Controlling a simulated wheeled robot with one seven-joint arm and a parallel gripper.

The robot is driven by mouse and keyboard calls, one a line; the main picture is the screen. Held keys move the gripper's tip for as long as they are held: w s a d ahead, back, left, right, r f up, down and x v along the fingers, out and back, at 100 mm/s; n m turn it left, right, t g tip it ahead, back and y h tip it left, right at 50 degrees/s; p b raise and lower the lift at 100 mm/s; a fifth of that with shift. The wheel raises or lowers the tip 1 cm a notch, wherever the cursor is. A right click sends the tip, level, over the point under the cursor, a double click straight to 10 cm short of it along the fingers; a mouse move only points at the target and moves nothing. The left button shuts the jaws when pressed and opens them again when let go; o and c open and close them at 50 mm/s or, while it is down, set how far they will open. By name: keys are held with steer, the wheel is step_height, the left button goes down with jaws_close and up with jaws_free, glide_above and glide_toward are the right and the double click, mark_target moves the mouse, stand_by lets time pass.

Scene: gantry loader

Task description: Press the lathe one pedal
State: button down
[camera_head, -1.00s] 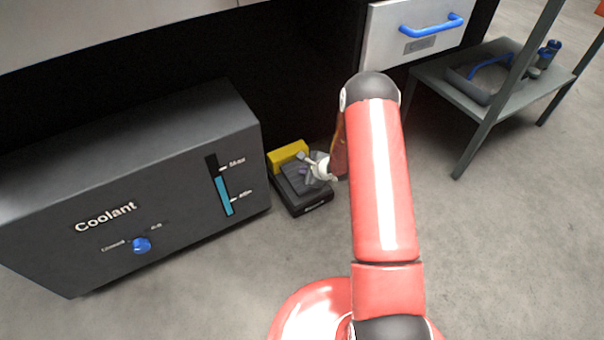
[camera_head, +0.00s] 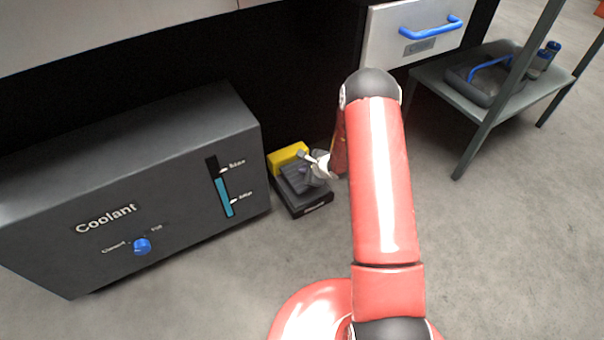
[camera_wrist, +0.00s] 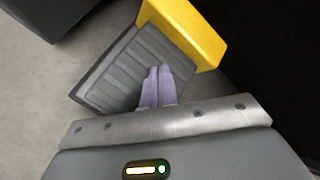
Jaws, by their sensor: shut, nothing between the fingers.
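The pedal (camera_head: 291,177) is a dark ribbed plate on a black base with a yellow guard (camera_head: 288,156) at its back. It sits on the floor just right of the coolant tank. In the wrist view the ribbed pedal (camera_wrist: 122,72) and the yellow guard (camera_wrist: 188,30) fill the upper middle. My gripper (camera_head: 303,170) is over the pedal's right side, and its shut, empty purple fingertips (camera_wrist: 157,72) lie across the ribbed plate in the wrist view. I cannot tell whether they touch it. The label on the pedal's front is too small to read.
The grey coolant tank (camera_head: 120,180) with a blue knob (camera_head: 142,246) stands close on the left. A black machine side rises behind the pedal. A drawer with a blue handle (camera_head: 431,24) and a metal shelf (camera_head: 463,96) are at the right. The floor (camera_head: 490,260) in front is clear.

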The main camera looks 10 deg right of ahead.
steer(key=shift+r, duration=0.2)
steer(key=shift+r+p, duration=0.95)
steer(key=shift+r, duration=1.45)
